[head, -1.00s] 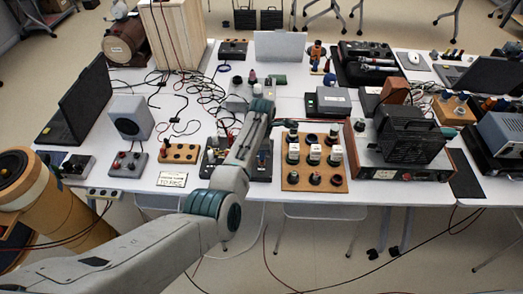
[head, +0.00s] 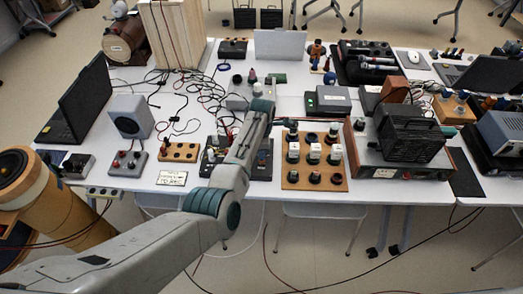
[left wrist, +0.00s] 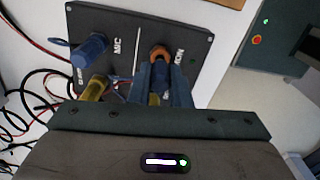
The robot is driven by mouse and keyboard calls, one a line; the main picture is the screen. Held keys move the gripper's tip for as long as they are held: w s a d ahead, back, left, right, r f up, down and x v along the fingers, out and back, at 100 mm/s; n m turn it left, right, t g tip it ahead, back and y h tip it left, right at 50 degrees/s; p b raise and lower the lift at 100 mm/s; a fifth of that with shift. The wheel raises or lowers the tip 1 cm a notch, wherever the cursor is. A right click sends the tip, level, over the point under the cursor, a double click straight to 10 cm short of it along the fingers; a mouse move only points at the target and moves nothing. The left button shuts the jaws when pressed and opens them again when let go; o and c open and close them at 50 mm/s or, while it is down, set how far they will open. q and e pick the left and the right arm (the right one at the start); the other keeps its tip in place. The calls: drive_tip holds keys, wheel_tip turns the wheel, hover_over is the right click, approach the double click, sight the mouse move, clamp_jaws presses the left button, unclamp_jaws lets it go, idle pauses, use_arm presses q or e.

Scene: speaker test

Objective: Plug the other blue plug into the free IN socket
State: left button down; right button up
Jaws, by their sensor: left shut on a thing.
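In the left wrist view, a dark panel (left wrist: 120,22) with white lettering, including MIC, lies under my left gripper (left wrist: 162,72). The gripper is shut on a blue plug (left wrist: 159,74), mostly hidden between the fingers. An orange ring-like part (left wrist: 160,51) shows at the fingertips; I cannot tell how far in the plug sits. Another blue plug (left wrist: 90,48) stands on the panel's left side, with a yellow plug (left wrist: 95,88) near it. In the head view my forearm covers part of the dark device (head: 212,160), and the fingers are hidden. My right gripper is not in view.
An orange board (head: 291,183) with several jars stands right of my arm. Tangled cables (head: 197,88) lie behind.

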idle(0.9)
use_arm(q)
drive_tip(key=shift+f+b, duration=0.5)
drive_tip(key=shift+f, duration=0.45)
drive_tip(key=c, duration=1.3)
unclamp_jaws()
drive_tip(key=shift+r, duration=0.15)
drive_tip(key=shift+r+p, duration=0.9)
drive_tip(key=shift+p, duration=0.1)
drive_tip(key=shift+r+p, duration=2.7)
drive_tip(key=shift+r, duration=0.1)
